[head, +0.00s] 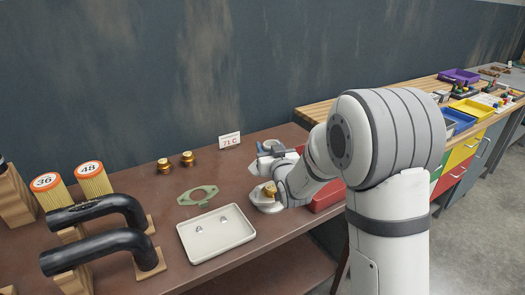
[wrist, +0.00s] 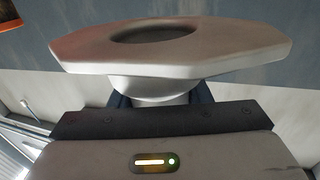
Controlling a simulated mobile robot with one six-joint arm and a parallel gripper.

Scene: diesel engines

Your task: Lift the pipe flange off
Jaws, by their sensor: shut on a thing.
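The pipe flange is a pale grey, many-sided plate with a round hole and a short neck below it. It fills the upper part of the wrist view (wrist: 230,62). My gripper (wrist: 160,100) is shut on the neck, with a dark finger on either side. In the head view my gripper (head: 264,152) is over the right part of the brown bench, and the flange (head: 273,145) shows small at its end. My wrist hides part of that area, and I cannot tell whether the flange touches anything beneath it.
A white tray (head: 190,239) with small metal parts lies left of my arm. A green gasket (head: 198,195), brass fittings (head: 164,166) and a "71C" sign (head: 229,141) stand behind it. Black pipes (head: 95,256) and filters (head: 94,178) are at left; a red box (head: 327,198) is beside my arm.

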